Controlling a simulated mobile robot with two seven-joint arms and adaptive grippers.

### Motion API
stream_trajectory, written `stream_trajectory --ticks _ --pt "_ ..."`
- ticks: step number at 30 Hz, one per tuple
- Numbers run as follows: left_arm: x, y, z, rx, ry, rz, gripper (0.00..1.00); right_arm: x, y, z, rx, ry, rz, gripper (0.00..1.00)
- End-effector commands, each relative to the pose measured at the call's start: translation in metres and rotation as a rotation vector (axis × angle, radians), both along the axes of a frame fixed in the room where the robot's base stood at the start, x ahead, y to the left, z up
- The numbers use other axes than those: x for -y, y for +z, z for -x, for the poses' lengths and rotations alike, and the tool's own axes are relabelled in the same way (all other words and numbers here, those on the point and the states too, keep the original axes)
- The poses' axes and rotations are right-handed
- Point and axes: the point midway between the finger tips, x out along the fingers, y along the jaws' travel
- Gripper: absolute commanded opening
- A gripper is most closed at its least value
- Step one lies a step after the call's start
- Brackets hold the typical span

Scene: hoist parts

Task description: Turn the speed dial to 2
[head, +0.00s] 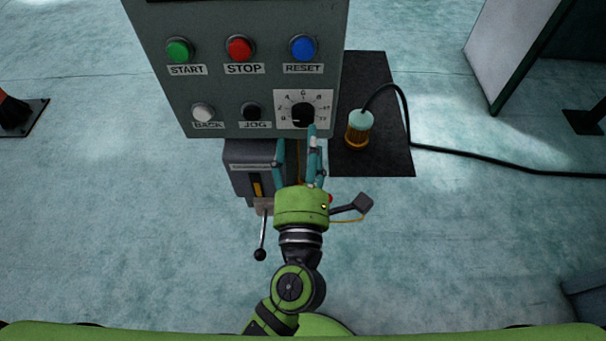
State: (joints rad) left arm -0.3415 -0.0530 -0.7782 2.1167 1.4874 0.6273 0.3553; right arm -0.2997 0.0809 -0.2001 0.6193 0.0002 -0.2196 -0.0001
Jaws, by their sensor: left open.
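The speed dial (302,112) is a black round knob on a white square plate with small marks around it. It sits at the lower right of the grey control panel (225,88). The marks are too small to read surely, and I cannot tell which one the knob points to. My left gripper (296,137), green with teal fingers, is open just below the dial. Its right fingertip overlaps the lower edge of the dial plate in the picture; I cannot tell whether it touches. Nothing shows between the fingers. My right gripper is out of view.
Green START (179,51), red STOP (239,48) and blue RESET (303,48) buttons are above; white BACK (203,112) and black JOG (251,111) are left of the dial. A lever (262,235) hangs below. A corded lamp-like part (360,122) is on a black mat (385,160).

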Motion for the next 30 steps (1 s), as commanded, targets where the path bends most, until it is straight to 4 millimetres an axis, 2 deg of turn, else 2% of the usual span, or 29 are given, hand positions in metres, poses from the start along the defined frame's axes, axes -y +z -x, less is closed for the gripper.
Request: stream_trajectory --ticks 1,6,12,30 --pt "0.0 -0.003 0.013 -0.004 -0.002 0.0 0.63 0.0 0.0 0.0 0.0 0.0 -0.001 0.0" --pt "-0.001 -0.006 0.046 -0.001 -0.004 0.0 0.63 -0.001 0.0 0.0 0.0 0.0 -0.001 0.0" --pt "-0.001 -0.009 0.067 0.001 -0.001 0.001 0.63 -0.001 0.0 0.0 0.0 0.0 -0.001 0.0" --pt "-0.001 -0.009 0.071 0.002 -0.001 0.001 0.63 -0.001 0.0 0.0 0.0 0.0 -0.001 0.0"
